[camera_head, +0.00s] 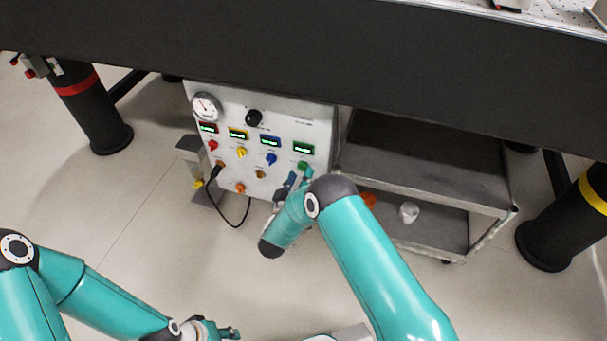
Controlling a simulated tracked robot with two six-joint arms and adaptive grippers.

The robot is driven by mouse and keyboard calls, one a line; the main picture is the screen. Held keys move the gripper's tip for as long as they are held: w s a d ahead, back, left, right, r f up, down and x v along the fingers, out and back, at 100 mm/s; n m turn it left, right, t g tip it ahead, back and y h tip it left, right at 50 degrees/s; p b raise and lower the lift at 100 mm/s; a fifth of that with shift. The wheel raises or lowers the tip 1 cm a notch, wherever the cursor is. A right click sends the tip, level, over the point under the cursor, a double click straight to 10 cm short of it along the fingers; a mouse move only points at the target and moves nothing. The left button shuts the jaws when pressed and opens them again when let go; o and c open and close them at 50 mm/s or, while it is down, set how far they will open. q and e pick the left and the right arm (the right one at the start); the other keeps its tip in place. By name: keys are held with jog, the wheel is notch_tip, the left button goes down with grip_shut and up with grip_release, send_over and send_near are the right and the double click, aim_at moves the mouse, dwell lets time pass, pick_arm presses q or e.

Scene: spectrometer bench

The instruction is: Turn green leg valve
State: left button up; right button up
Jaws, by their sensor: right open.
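The grey control panel (290,125) under the dark bench carries a row of coloured knobs, each below a small display. The green knob (303,165) is at the right end of the row, under the green display (303,149). My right gripper (299,174) is open with its fingertips at the green knob; the wrist partly hides them, and I cannot tell whether they touch it. My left gripper (230,333) is low at the bottom edge, away from the panel, too small and cut off to judge its jaws.
Red (213,146), yellow (241,152) and blue (271,159) knobs sit left of the green one. A black cable (246,213) hangs from the panel. A grey shelf cart (420,165) stands right of it. Bench legs (95,115) flank both sides; the floor in front is clear.

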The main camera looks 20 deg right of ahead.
jog(key=v, duration=1)
jog(key=shift+s+a, duration=0.25)
jog(key=shift+s, duration=0.1)
jog(key=shift+f, duration=0.1)
